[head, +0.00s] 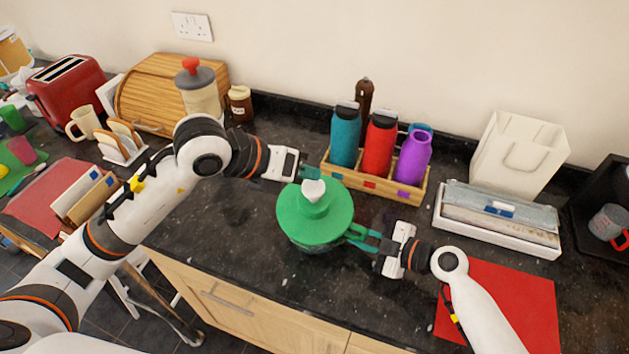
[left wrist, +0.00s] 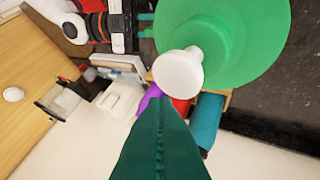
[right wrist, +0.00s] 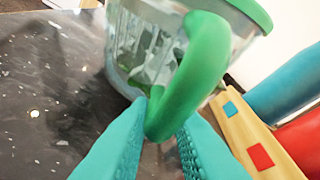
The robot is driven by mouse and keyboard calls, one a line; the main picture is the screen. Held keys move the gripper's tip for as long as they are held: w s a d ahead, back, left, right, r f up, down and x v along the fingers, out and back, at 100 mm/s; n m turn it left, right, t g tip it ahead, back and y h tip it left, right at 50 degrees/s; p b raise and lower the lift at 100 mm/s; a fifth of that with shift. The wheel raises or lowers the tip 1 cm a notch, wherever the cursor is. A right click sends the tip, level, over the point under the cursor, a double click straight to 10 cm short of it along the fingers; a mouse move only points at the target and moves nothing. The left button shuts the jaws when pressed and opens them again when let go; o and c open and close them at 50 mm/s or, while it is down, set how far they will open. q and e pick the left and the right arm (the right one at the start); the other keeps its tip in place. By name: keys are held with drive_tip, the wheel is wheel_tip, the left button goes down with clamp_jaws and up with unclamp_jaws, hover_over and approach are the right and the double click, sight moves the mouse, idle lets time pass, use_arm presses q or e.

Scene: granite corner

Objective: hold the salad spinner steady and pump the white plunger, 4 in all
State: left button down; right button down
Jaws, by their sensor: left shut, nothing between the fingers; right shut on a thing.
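The salad spinner (head: 300,228) stands on the dark counter, with a green lid and a clear bowl. Its white plunger (head: 314,190) sticks up from the lid's middle; it also shows in the left wrist view (left wrist: 179,74). My left gripper (head: 312,172) is shut and empty, its teal fingers right by the plunger's top; I cannot tell whether they touch it. My right gripper (head: 364,238) is shut on the green handle (right wrist: 190,80) at the spinner's right side. The clear bowl (right wrist: 140,45) shows behind the handle in the right wrist view.
A wooden caddy (head: 375,183) with teal, red and purple bottles stands behind the spinner. A white tray (head: 497,225) and a red mat (head: 510,300) lie to the right. A jar with a red knob (head: 200,92) and a bread box (head: 150,95) stand at back left.

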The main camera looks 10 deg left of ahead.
sight(306, 191)
use_arm(q)
drive_tip(key=shift+s+r, duration=0.2)
drive_tip(key=shift+r, duration=1.05)
drive_tip(key=shift+s+r, duration=0.2)
drive_tip(key=shift+r, duration=1.05)
idle(0.6)
drive_tip(key=r, duration=0.1)
drive_tip(key=s+r, duration=0.2)
drive_tip(key=shift+d+r, duration=0.15)
drive_tip(key=shift+r, duration=0.25)
drive_tip(key=shift+f, duration=0.15)
drive_tip(key=shift+w+f, duration=0.3)
drive_tip(key=shift+f, duration=1.1)
drive_tip(key=shift+w+f, duration=0.35)
drive_tip(key=shift+f, duration=1.05)
drive_tip(key=shift+w+f, duration=0.3)
drive_tip(key=shift+f, duration=1.1)
drive_tip(key=shift+w+f, duration=0.1)
drive_tip(key=shift+f, duration=0.3)
